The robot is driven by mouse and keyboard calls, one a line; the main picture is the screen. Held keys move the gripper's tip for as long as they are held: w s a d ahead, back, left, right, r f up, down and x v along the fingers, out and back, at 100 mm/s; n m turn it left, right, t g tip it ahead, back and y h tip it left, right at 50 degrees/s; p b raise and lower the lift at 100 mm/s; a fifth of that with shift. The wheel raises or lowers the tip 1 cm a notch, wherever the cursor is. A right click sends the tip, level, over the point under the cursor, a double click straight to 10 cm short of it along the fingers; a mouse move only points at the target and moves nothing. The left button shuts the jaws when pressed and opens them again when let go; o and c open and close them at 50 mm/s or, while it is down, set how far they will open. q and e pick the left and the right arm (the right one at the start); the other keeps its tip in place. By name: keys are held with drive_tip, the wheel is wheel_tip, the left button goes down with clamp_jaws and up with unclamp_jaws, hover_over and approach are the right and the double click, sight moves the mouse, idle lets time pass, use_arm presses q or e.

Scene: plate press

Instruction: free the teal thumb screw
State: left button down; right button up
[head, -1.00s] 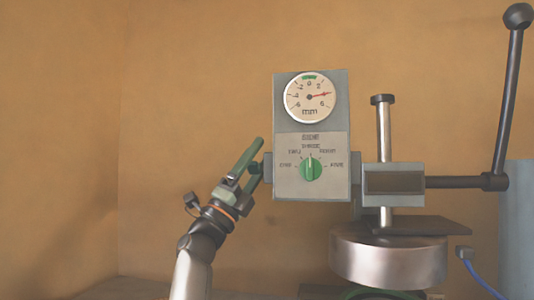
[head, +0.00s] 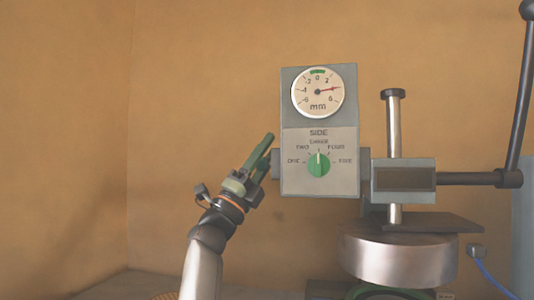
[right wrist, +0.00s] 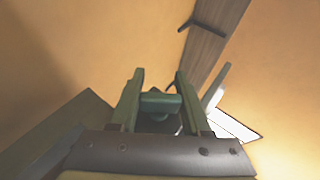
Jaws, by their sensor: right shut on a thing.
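My right gripper (head: 267,149) is at the left side of the grey gauge box (head: 290,92), its green fingers pointing up and right. In the right wrist view the fingers (right wrist: 158,82) are shut on a small teal-green piece (right wrist: 160,104) with a wing-like head, which looks like the thumb screw. In the head view the screw is hidden behind the fingers. The grey block on the box's left side is partly covered by them. My left gripper is not in view.
The box carries a round mm dial (head: 318,92) and a green selector knob (head: 319,164). To the right stand a metal post (head: 394,128), a long dark lever (head: 521,95) and a round metal plate (head: 398,256). A blue cable (head: 490,283) runs at lower right. The wall side at left is clear.

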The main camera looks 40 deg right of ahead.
clamp_jaws()
